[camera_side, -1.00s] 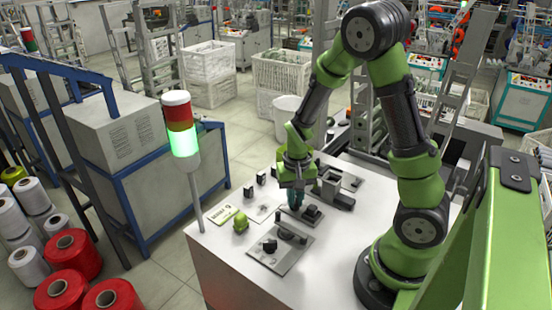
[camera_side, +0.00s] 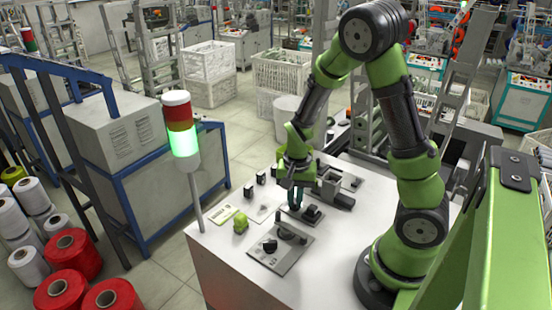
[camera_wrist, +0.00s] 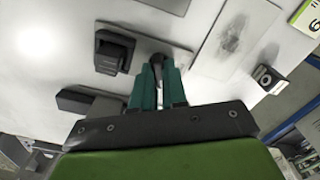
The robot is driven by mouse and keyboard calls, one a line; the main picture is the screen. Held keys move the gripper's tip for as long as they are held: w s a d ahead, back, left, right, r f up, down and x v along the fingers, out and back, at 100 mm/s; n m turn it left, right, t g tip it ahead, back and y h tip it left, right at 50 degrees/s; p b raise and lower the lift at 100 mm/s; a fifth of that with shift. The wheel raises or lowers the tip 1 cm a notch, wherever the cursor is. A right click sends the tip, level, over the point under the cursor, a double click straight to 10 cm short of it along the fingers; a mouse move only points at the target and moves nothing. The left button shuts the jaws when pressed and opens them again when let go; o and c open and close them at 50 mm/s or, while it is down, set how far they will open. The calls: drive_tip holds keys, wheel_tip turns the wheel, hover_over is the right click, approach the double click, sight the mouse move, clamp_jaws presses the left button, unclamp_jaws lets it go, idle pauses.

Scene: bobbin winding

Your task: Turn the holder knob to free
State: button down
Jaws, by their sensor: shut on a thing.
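A black block-like part (camera_side: 312,213) stands just right of the fingers in the side view.
A grey plate (camera_side: 265,258) with black fittings lies nearer the front edge. A green piece (camera_side: 240,222) and a label card (camera_side: 222,214) lie to the left. A dark fixture (camera_side: 334,191) stands behind right. The lamp post (camera_side: 181,135) is lit green.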

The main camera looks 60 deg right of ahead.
sight(295, 200)
drive_tip(key=c, duration=1.2)
unclamp_jaws()
drive_tip(key=shift+o, duration=0.2)
wheel_tip(295, 200, up, 17)
drive_tip(key=s+a+r+n+t+y, duration=0.1)
drive_tip(key=s+a+r+n+t, duration=0.2)
drive_tip(key=a, duration=0.3)
drive_tip(key=s+a+r+n+t+y, duration=0.1)
drive_tip(key=s+a+r+n+t, duration=0.2)
drive_tip(key=a+n, duration=0.3)
drive_tip(key=shift+a+t, duration=0.45)
drive_tip(key=shift+t, duration=0.15)
